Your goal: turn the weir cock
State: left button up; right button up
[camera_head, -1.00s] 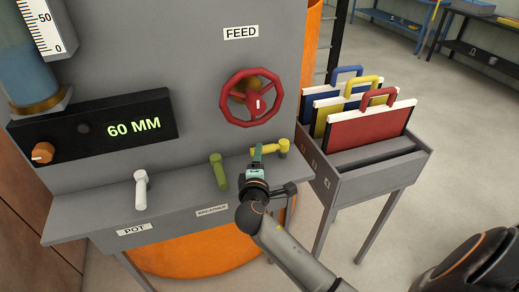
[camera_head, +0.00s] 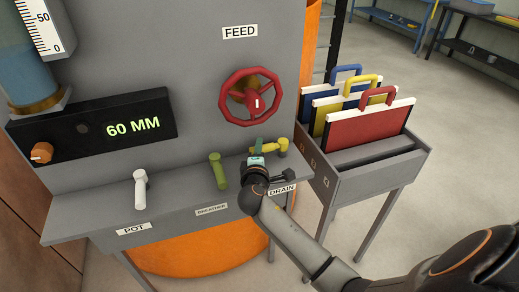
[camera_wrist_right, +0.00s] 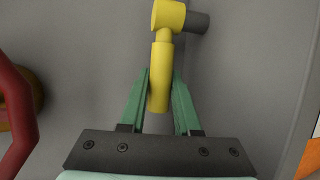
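Several cocks stand on the grey bench ledge (camera_head: 100,214). The yellow one (camera_head: 283,146) is at the right above a DRAIN label (camera_head: 282,190). A green one (camera_head: 218,170) stands left of it above a label too small to read surely. A white one (camera_head: 141,189) stands farther left by the POT label. My right gripper (camera_head: 256,160) is at the yellow cock. In the right wrist view, the yellow handle (camera_wrist_right: 159,80) lies between the green fingers of my right gripper (camera_wrist_right: 161,85), with only narrow gaps beside it. My left gripper is not in view.
A red FEED handwheel (camera_head: 250,97) sits on the panel just above my right gripper. A grey rack (camera_head: 375,175) with blue, yellow and red handled plates stands close on the right. A display (camera_head: 95,133) reads 60 MM. The floor at the right is open.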

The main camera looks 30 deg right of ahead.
grip_shut()
dwell(0.9)
